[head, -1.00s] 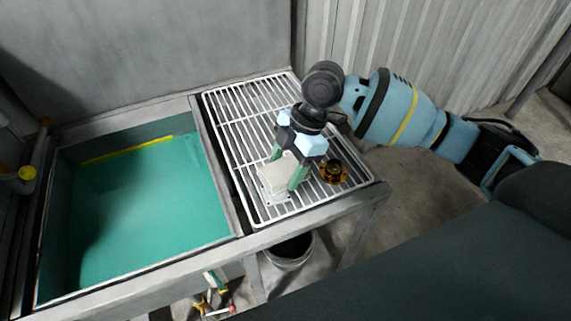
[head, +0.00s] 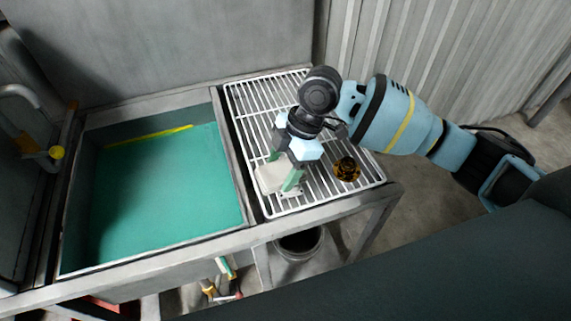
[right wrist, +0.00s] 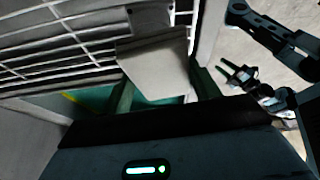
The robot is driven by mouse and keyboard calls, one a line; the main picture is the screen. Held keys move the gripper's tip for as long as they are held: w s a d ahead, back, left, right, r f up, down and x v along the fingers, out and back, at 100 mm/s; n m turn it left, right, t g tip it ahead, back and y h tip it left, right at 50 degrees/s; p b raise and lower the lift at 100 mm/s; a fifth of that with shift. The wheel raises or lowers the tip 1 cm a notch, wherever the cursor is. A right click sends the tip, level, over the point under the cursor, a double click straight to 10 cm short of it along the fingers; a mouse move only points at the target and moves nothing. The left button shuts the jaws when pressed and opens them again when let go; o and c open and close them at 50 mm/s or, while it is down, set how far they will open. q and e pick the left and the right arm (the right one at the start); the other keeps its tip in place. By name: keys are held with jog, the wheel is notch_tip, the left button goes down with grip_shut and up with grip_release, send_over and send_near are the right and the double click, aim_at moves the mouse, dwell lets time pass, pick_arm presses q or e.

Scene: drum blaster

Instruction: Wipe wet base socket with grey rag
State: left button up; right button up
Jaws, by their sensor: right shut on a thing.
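The grey rag (head: 271,178) is a pale, folded block in my right gripper (head: 283,171). The green fingers are shut on it, low over the front left of the white wire rack. In the right wrist view the rag (right wrist: 158,66) shows between the fingers. A small pale plate (head: 291,192) shows just beside and below the rag; it may be the base socket, but the rag and fingers hide most of it. I cannot tell whether the rag touches it, nor see any wetness.
An amber and black round part (head: 346,169) sits on the wire rack (head: 250,112), right of my gripper. A teal-bottomed sink basin (head: 165,190) lies to the left. A bucket (head: 299,245) stands under the rack.

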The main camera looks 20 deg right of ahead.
pick_arm(q)
jog(key=shift+s, duration=0.15)
pick_arm(e)
jog(key=shift+w+d, duration=0.1)
jog(key=shift+d, duration=0.65)
pick_arm(q)
jog(key=shift+w+r, duration=0.4)
jog(key=shift+w, duration=0.25)
pick_arm(e)
jog(key=shift+w+d, duration=0.15)
jog(key=shift+d, duration=1.3)
pick_arm(q)
jog(key=shift+s, duration=0.15)
pick_arm(e)
jog(key=shift+a, duration=0.1)
jog(key=shift+a, duration=0.15)
jog(key=shift+a+p, duration=0.45)
jog(key=shift+a, duration=0.35)
jog(key=shift+s+a, duration=0.25)
jog(key=shift+a, duration=0.95)
pick_arm(q)
jog(key=shift+w+r+t, duration=0.3)
jog(key=shift+w+r, duration=0.45)
jog(key=shift+r, duration=0.05)
